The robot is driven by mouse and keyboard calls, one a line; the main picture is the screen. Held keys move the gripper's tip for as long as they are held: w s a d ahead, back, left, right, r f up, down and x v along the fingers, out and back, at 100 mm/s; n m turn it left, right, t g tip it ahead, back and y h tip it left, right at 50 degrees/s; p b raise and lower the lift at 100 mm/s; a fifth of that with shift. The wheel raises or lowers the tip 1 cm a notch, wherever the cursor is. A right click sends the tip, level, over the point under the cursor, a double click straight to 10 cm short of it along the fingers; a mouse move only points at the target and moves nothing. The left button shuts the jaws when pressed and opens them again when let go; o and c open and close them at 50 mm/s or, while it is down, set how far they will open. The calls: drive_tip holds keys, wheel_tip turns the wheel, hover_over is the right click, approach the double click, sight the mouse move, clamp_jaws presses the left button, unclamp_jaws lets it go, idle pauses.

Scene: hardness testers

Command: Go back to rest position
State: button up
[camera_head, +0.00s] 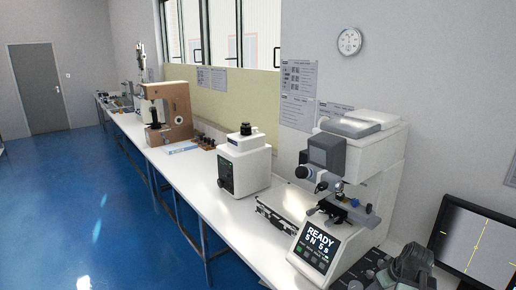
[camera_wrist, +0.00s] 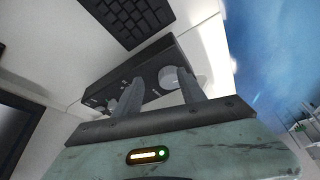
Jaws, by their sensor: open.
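My gripper (camera_wrist: 158,78) shows in the wrist view with its two grey fingers apart and nothing between them. The fingers point toward a dark control box (camera_wrist: 117,83) with a round silver knob on the white bench. I cannot tell whether the fingertips touch the box. In the head view, a greenish part of my arm (camera_head: 413,262) shows at the bottom right, by the monitor; the fingers are not clear there.
A hardness tester (camera_head: 375,155) with a "READY" screen (camera_head: 316,247) stands near my arm. A monitor (camera_head: 480,243) is at right. A smaller white tester (camera_head: 245,165) and a brown one (camera_head: 175,108) stand farther along the bench. A keyboard (camera_wrist: 130,18) lies beyond the control box. Blue floor (camera_head: 70,190) is open at left.

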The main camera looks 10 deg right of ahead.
drive_tip(key=w+a+n+g+y, duration=0.15)
drive_tip(key=w+a, duration=0.25)
drive_tip(key=a, duration=0.6)
drive_tip(key=w+a+n, duration=0.3)
drive_tip(key=w+a, duration=0.2)
drive_tip(key=a, duration=0.6)
drive_tip(key=s+a+f+m+g+h, duration=0.1)
drive_tip(key=s+a+m, duration=0.1)
drive_tip(key=a, duration=0.5)
drive_tip(key=s+a+f+m+g+h, duration=0.1)
drive_tip(key=s+a+m+g, duration=0.1)
drive_tip(key=a, duration=0.6)
drive_tip(key=shift+s+m, duration=0.75)
drive_tip(key=shift+m, duration=0.2)
drive_tip(key=shift+a, duration=0.1)
